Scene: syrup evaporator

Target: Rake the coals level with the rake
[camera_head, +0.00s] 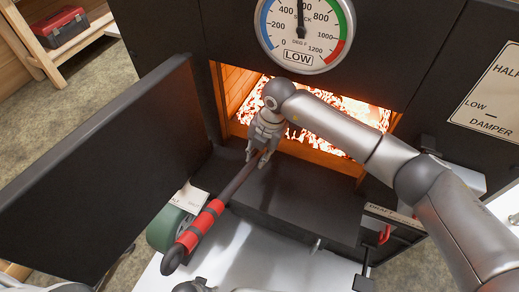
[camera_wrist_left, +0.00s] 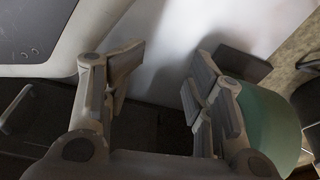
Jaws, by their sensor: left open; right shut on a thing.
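The rake (camera_head: 217,207) has a dark shaft and a red-banded handle with a hooked end toward the lower left. My right gripper (camera_head: 260,156) is shut on the rake's shaft in front of the firebox opening. The rake's head is hidden behind my right gripper and arm. The glowing coals (camera_head: 320,134) lie inside the open firebox; my right arm covers part of them. In the left wrist view my left gripper (camera_wrist_left: 155,100) is open, with nothing between its fingers.
The open black firebox door (camera_head: 100,170) stands to the left of the opening. A stack gauge (camera_head: 303,30) is above it. A draft control with a red lever (camera_head: 384,234) sits at the right. A green rounded thing (camera_head: 165,230) is at the lower left, also in the left wrist view (camera_wrist_left: 270,128).

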